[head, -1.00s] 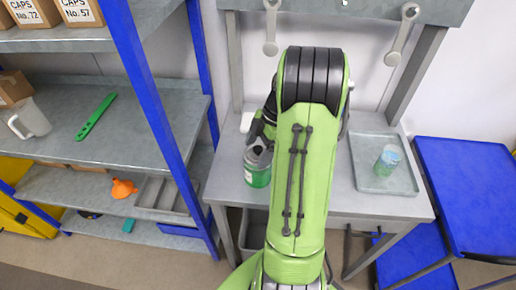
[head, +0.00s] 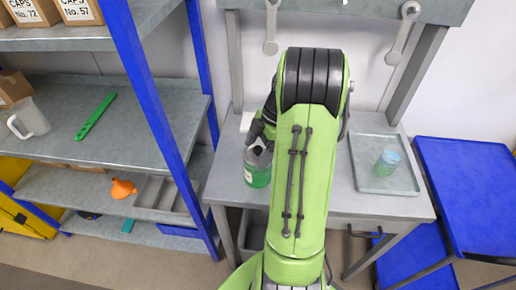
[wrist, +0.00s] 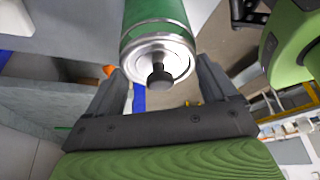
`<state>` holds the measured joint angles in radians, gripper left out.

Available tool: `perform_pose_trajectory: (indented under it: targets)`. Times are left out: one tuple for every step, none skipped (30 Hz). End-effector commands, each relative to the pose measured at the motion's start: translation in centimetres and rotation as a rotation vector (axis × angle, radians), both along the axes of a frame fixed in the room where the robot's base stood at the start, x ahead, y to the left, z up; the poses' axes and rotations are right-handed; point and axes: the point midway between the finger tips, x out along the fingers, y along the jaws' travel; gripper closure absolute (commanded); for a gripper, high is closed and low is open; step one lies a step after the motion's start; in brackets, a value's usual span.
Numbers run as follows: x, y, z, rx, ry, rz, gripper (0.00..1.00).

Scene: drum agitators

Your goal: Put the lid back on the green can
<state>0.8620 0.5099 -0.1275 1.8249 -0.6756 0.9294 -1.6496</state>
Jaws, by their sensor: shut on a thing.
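The green can (head: 257,175) stands upright on the grey workbench, near its left front edge; its green side also shows at the top of the wrist view (wrist: 155,12). The silver lid (wrist: 172,62) with a black knob is at the can's silver-rimmed end, between my fingers. My gripper (wrist: 160,70) is shut on the lid, one finger on each side. In the head view my gripper (head: 258,150) is just above the can, partly hidden by my arm. I cannot tell whether the lid is fully seated.
A blue-framed shelf (head: 150,110) stands left and a blue table (head: 470,185) right. Grey handles (head: 270,35) hang behind.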

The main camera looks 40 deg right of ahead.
Motion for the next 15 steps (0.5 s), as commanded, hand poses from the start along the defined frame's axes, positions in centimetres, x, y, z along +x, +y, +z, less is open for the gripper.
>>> perform_pose_trajectory:
  targets:
    - [0.01,-0.01,-0.07,0.0,-0.001,0.0,0.43]
    - [0.01,-0.01,-0.09,0.0,-0.001,0.0,0.43]
    - [0.01,-0.01,-0.11,0.0,-0.001,0.001,0.43]
    - [0.01,0.0,-0.12,0.0,-0.001,0.001,0.43]
    - [0.01,0.0,-0.11,0.0,-0.001,0.001,0.43]
    - [0.01,0.0,-0.09,0.0,0.0,0.001,0.43]
    - [0.01,0.0,-0.07,0.0,0.0,0.001,0.43]
    - [0.01,0.0,-0.06,0.0,0.0,0.0,0.43]
    - [0.01,0.0,-0.05,0.0,0.0,0.0,0.43]
    - [0.01,0.0,-0.05,0.0,0.0,0.0,0.43]
    - [0.01,-0.01,-0.04,0.0,0.0,0.0,0.43]
    - [0.01,-0.01,-0.04,0.0,0.0,0.0,0.43]
    - [0.01,-0.01,-0.04,0.0,0.0,0.0,0.43]
    - [0.01,-0.01,-0.04,0.0,0.0,0.0,0.43]
    - [0.01,-0.01,-0.04,0.0,0.0,0.0,0.1]
